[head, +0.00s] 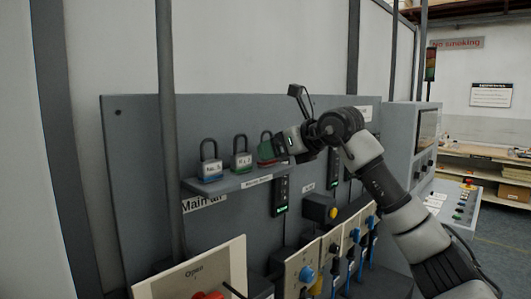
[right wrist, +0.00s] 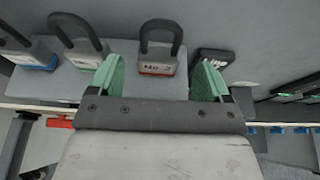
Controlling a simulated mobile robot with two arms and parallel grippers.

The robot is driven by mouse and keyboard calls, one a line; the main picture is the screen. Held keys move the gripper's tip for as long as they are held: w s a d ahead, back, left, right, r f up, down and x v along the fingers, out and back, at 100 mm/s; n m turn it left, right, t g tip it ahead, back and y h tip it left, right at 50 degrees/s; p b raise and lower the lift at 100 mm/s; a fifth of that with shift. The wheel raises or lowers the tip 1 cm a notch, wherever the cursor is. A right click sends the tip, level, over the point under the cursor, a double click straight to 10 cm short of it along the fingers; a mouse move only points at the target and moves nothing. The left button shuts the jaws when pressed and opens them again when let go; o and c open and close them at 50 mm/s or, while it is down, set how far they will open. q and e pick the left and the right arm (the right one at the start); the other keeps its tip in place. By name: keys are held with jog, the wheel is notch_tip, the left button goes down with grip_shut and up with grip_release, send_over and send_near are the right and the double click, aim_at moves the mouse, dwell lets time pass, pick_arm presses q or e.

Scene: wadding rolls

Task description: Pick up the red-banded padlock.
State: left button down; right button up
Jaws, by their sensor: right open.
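The red-banded padlock (right wrist: 157,66) has a grey body with a label, a red band and a dark shackle. It stands on the grey shelf (head: 240,183), at the right end of a row of padlocks. In the right wrist view it sits between the two green-padded fingers of my right gripper (right wrist: 159,80), with a visible gap on each side. The right gripper is open and also shows in the head view (head: 274,149), where it hides most of this padlock. My left gripper is not in view.
A green-banded padlock (head: 241,161) and a blue-banded padlock (head: 211,170) stand to the left on the same shelf. The grey panel (head: 135,140) rises behind. A vertical post (head: 167,90) stands left of the padlocks. Switch boxes (head: 320,208) are below right.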

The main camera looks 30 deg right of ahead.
aim_at(270, 133)
jog(key=p+x, duration=0.2)
jog(key=x, duration=0.2)
jog(key=shift+w+a, duration=0.1)
jog(key=shift+a, duration=0.1)
jog(key=shift+w, duration=0.2)
jog(key=shift+f, duration=0.1)
jog(key=shift+s, duration=0.1)
jog(key=shift+c, duration=0.8)
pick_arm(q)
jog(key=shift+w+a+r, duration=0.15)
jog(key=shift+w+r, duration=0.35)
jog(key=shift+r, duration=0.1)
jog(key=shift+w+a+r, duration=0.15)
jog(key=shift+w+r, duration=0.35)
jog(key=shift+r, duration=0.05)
pick_arm(e)
jog(key=c, duration=0.9)
